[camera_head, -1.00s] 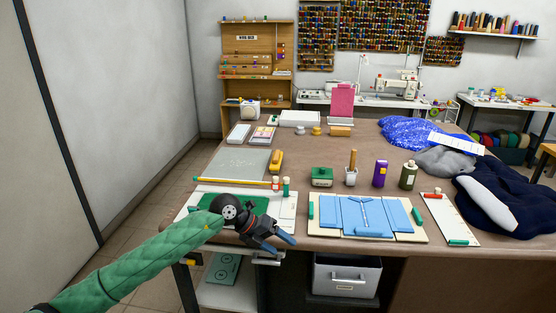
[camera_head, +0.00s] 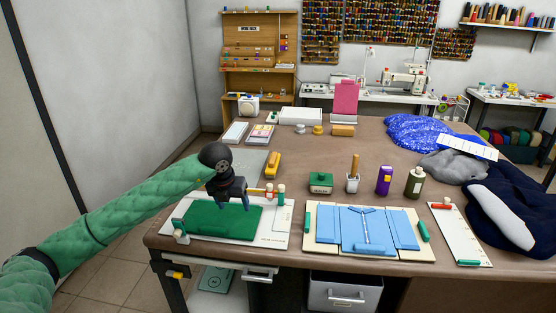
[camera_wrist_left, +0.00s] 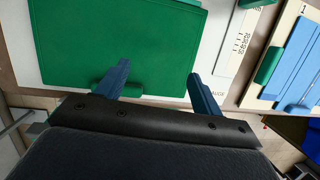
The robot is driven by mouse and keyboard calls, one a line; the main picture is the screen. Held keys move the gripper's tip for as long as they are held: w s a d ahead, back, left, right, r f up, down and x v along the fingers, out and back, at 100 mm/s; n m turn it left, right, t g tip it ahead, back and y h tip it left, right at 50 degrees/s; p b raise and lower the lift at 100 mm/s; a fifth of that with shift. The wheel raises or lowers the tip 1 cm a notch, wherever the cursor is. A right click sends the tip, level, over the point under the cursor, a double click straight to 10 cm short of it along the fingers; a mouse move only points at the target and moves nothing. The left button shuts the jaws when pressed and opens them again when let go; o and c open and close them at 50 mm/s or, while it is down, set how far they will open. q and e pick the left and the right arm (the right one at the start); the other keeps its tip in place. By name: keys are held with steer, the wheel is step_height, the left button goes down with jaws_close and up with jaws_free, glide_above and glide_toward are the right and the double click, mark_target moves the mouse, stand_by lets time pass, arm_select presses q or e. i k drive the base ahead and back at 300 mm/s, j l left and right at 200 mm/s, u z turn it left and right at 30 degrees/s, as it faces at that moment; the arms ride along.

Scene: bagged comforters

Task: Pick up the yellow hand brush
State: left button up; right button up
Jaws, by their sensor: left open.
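The yellow hand brush (camera_head: 272,165) lies on the brown table, near the right edge of the grey translucent sheet, with a dark strip along its side. It is not in the left wrist view. My left gripper (camera_head: 234,206) is open and empty, pointing down above the green mat (camera_head: 205,221). It is in front of the brush, toward the table's near edge, and apart from it. In the left wrist view, the two blue fingers (camera_wrist_left: 157,74) are spread over the green mat (camera_wrist_left: 75,45). My right gripper is not in view.
The grey sheet (camera_head: 250,160) lies partly behind my left arm. A green box (camera_head: 320,183), a white cup (camera_head: 353,183), a purple bottle (camera_head: 384,180) and an olive bottle (camera_head: 414,183) stand right of the brush. Blue folded cloth (camera_head: 365,231) lies in front. Bare table surrounds the brush's right side.

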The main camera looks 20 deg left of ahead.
mark_target(270, 171)
steer(key=i, duration=1.25)
